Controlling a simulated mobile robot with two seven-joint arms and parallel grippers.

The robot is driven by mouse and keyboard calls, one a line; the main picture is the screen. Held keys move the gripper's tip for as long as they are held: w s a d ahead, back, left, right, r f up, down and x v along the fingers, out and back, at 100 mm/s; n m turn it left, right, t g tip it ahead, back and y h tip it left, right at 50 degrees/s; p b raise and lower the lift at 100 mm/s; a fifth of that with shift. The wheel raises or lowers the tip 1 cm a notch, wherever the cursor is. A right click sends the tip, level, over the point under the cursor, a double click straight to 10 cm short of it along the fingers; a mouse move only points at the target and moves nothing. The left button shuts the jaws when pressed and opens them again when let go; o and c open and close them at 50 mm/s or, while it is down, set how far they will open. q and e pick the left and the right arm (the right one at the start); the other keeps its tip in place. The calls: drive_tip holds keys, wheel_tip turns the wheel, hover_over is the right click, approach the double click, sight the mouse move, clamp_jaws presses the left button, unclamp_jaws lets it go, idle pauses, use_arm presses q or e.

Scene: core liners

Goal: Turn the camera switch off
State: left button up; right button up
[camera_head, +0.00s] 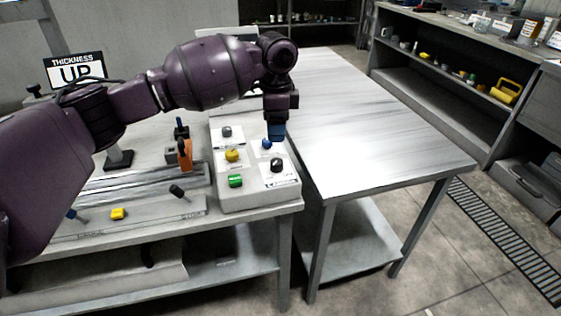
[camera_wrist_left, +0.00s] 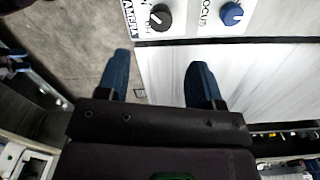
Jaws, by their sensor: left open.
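The camera switch (camera_head: 277,165) is a black rotary knob at the front right of the light grey control box (camera_head: 229,195). In the left wrist view, the camera switch (camera_wrist_left: 159,18) shows at the top beside a "CAMERA" label and the word "ON". The blue focus knob (camera_wrist_left: 232,14) is to its right there. My left gripper (camera_head: 277,133) points down close to the blue knob (camera_head: 266,143), behind the camera switch. In the left wrist view, its two blue fingers (camera_wrist_left: 158,76) are apart with nothing between them. My right gripper is in no view.
The box also has a grey knob (camera_head: 226,131), a yellow knob (camera_head: 232,156) and a green button (camera_head: 235,181). A bare metal table (camera_head: 375,125) stands to its right. An orange-handled device (camera_head: 185,153) is to its left. Shelves (camera_head: 450,75) line the right.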

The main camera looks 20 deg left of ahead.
sight(277, 161)
use_arm(q)
wheel_tip(277, 161, down, 10)
drive_tip(key=shift+r+b, duration=0.15)
drive_tip(key=shift+b, duration=0.95)
drive_tip(key=shift+f, duration=0.6)
drive_tip(key=c, duration=0.9)
